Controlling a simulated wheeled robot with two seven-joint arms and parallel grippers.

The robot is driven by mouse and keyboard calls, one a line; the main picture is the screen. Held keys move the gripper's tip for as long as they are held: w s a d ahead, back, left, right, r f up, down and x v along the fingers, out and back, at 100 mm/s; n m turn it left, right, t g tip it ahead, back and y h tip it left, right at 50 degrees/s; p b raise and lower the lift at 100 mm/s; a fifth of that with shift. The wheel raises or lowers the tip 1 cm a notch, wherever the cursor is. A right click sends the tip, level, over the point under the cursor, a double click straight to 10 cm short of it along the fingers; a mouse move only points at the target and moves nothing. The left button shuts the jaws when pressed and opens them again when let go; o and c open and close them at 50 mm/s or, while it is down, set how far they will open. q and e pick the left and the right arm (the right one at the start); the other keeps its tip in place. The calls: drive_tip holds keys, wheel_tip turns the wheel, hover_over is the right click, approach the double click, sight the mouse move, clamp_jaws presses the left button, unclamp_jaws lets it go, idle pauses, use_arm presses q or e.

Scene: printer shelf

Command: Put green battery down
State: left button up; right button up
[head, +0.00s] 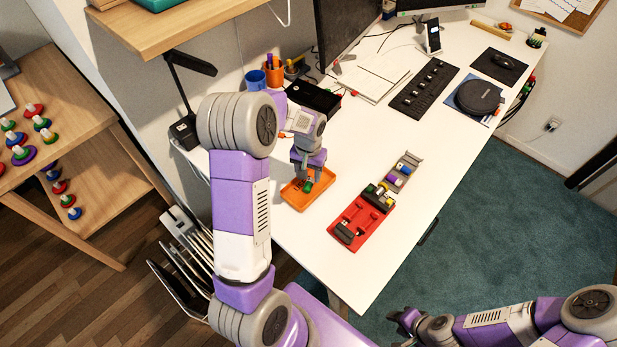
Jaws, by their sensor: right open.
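A small green piece, which looks like the green battery (308,187), shows at the orange tray (293,201) on the white desk. My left gripper (307,178) points down over this tray, right at the green piece. Its fingers are small and partly hidden, so I cannot tell whether they are around the battery or just above it. My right gripper (403,324) is open and empty at the bottom, off the desk and over the carpet.
A red tray (346,236) with dark pieces lies to the right, beside a grey holder (411,160) with coloured batteries. A black box (314,97), an orange cup (274,74) and a blue cup (255,80) stand behind. The desk's right front is clear.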

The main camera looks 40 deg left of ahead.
sight(309, 184)
use_arm(q)
wheel_tip(309, 184, up, 8)
drive_tip(key=p, duration=0.1)
drive_tip(key=shift+f, duration=0.25)
drive_tip(key=shift+r+p, duration=0.1)
drive_tip(key=shift+p, duration=0.2)
